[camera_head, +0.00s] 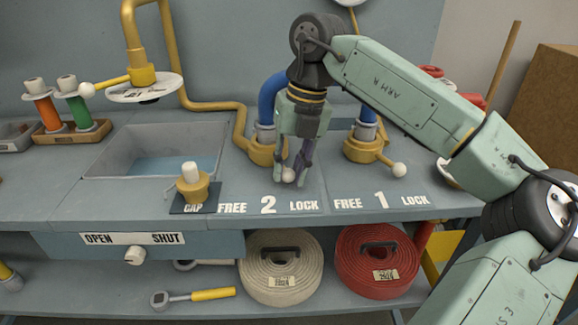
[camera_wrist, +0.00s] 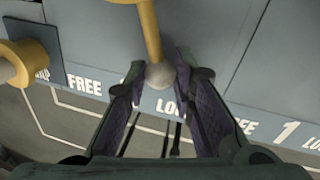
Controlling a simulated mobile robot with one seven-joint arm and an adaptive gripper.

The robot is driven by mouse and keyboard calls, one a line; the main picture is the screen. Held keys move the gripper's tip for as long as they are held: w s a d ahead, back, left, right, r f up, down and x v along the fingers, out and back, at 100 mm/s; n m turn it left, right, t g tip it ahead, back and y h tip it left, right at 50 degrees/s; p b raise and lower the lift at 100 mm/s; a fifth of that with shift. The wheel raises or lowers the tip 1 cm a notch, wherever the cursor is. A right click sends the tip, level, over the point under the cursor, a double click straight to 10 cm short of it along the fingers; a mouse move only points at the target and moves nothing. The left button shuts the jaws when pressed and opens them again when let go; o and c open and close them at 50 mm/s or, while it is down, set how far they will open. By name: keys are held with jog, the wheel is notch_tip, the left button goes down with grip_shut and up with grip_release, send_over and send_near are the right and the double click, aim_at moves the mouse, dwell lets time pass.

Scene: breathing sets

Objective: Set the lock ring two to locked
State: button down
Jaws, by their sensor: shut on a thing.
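Lock ring two is a yellow ring (camera_head: 262,152) at the foot of the blue pipe, behind the printed FREE 2 LOCK label (camera_head: 268,206). Its yellow lever (camera_wrist: 149,32) ends in a pale ball knob (camera_head: 288,175). The knob (camera_wrist: 159,75) points to the front, between the 2 and the word LOCK. My gripper (camera_head: 297,172) reaches down from above with its two fingers shut on the knob. In the wrist view, the gripper (camera_wrist: 160,70) has one finger on each side of the knob. The arm and fingers partly hide the ring's lever in the head view.
Lock ring one (camera_head: 368,149) stands to the right, its knob (camera_head: 399,169) towards its LOCK side. A yellow cap (camera_head: 193,187) sits on a dark pad to the left, beside a sink basin (camera_head: 110,164). Hose rolls (camera_head: 281,242) lie on the shelf below.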

jog(key=c, duration=1.3)
grip_release()
jog(key=shift+c, duration=0.2)
jog(key=shift+a, duration=0.1)
